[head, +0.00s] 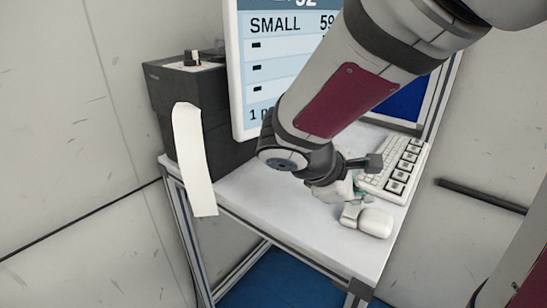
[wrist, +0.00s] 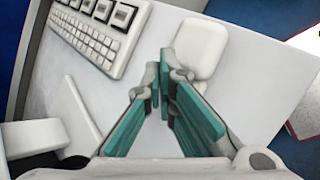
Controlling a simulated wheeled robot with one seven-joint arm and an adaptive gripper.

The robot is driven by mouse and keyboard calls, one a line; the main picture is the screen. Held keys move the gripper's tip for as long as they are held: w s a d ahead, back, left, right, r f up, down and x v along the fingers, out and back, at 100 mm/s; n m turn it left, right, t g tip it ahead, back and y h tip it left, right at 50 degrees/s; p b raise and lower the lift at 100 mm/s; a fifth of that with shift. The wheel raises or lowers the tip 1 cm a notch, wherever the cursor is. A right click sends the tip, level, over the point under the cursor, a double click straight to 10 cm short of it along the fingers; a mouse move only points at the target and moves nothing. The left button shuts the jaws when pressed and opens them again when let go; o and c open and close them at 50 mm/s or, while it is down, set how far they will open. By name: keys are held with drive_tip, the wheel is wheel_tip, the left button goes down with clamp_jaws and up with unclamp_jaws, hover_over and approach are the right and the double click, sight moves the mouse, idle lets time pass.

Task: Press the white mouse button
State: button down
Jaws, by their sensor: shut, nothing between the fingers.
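The white mouse (head: 375,222) lies near the front right edge of the white desk. In the wrist view the mouse (wrist: 203,46) is just beyond and to the right of my fingertips, its near end partly hidden by a finger. My gripper (wrist: 164,78) is shut and empty, its teal pads pointing towards the desk beside the mouse. In the head view my gripper (head: 356,198) is low over the desk, right behind the mouse. I cannot tell whether a fingertip touches it.
A white keyboard (head: 396,170) lies behind the mouse, left of it in the wrist view. A large screen (head: 262,75) and a dark printer (head: 215,115) with a hanging paper strip (head: 194,160) stand on the left. The desk's front left part (head: 258,200) is clear.

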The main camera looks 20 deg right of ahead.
sight(355, 212)
drive_tip(key=shift+r+p, duration=1.95)
drive_tip(key=shift+r, duration=0.55)
drive_tip(key=shift+s, duration=0.1)
